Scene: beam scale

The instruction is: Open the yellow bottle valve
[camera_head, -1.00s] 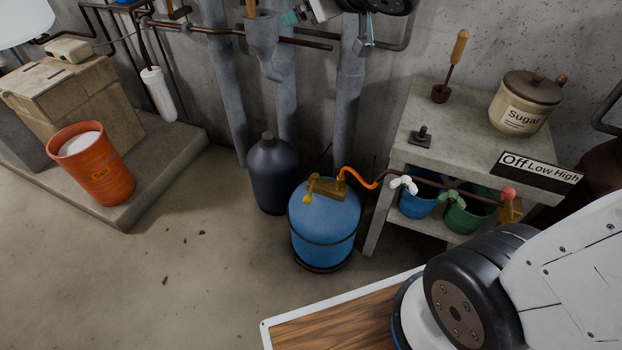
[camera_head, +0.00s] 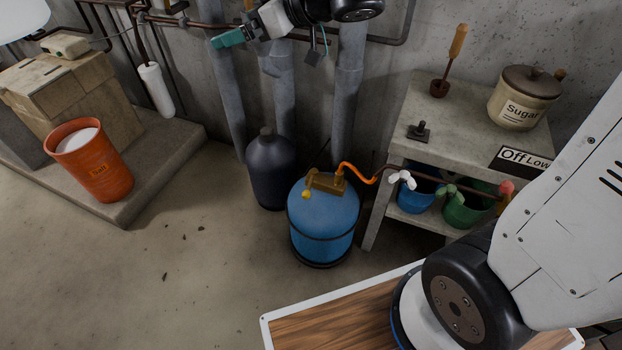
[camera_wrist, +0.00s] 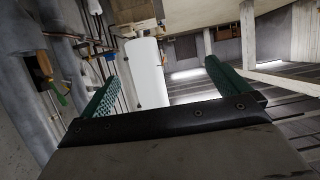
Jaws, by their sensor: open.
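The blue gas bottle (camera_head: 323,225) stands upright on the floor in the head view. Its brass valve fitting (camera_head: 326,183) sits on top, with a small yellow knob (camera_head: 306,195) at its left end. An orange hose (camera_head: 352,170) runs from the fitting to a brown pipe. My gripper (camera_head: 228,39) is at the top of the head view, high above and left of the bottle, by the wall pipes. In the wrist view its two green fingers (camera_wrist: 158,85) are wide apart with nothing between them. The bottle is not identifiable in the wrist view.
A dark bottle (camera_head: 270,170) stands close beside the blue one, to its left. A concrete shelf (camera_head: 470,125) at right holds a sugar jar (camera_head: 520,108). White (camera_head: 402,179) and green (camera_head: 447,191) taps sit on the pipe. Floor left of the bottles is clear.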

